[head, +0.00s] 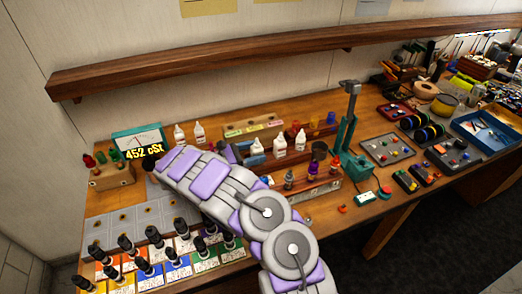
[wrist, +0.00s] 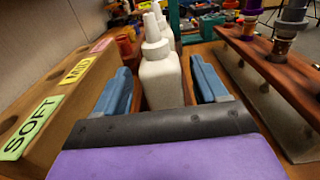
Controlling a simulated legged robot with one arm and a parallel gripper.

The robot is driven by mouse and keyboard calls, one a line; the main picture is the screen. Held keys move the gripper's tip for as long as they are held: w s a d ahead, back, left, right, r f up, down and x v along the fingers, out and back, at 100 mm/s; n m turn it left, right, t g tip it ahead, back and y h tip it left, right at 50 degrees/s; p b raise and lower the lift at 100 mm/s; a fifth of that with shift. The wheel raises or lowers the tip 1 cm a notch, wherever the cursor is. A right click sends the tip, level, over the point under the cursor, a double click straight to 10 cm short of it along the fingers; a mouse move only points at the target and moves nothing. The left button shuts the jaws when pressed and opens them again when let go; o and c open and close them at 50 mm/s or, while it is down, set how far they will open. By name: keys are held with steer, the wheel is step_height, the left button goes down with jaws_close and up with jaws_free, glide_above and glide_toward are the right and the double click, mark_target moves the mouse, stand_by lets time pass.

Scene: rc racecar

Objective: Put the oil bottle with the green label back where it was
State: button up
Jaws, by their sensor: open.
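My gripper (wrist: 162,88) is open in the wrist view, its blue fingers on either side of a white bottle (wrist: 161,80) with a pointed nozzle. The bottle stands upright, with gaps to both fingers. At least one more white bottle stands behind it. In the head view, white bottles stand in a middle group (head: 280,147) and as a pair at the back left (head: 199,134).
A wooden rack with a green SOFT tag (wrist: 30,128) runs close on the left in the wrist view. Another wooden rack (wrist: 268,62) stands on the right. In the head view, a meter reading 452 cSt (head: 137,141) stands at the back left; several black-capped bottles (head: 125,243) stand in front.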

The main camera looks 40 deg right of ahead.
steer(key=p+v, duration=0.1)
steer(key=v, duration=0.8)
steer(key=shift+w+p, duration=0.4)
steer(key=shift+a, duration=0.15)
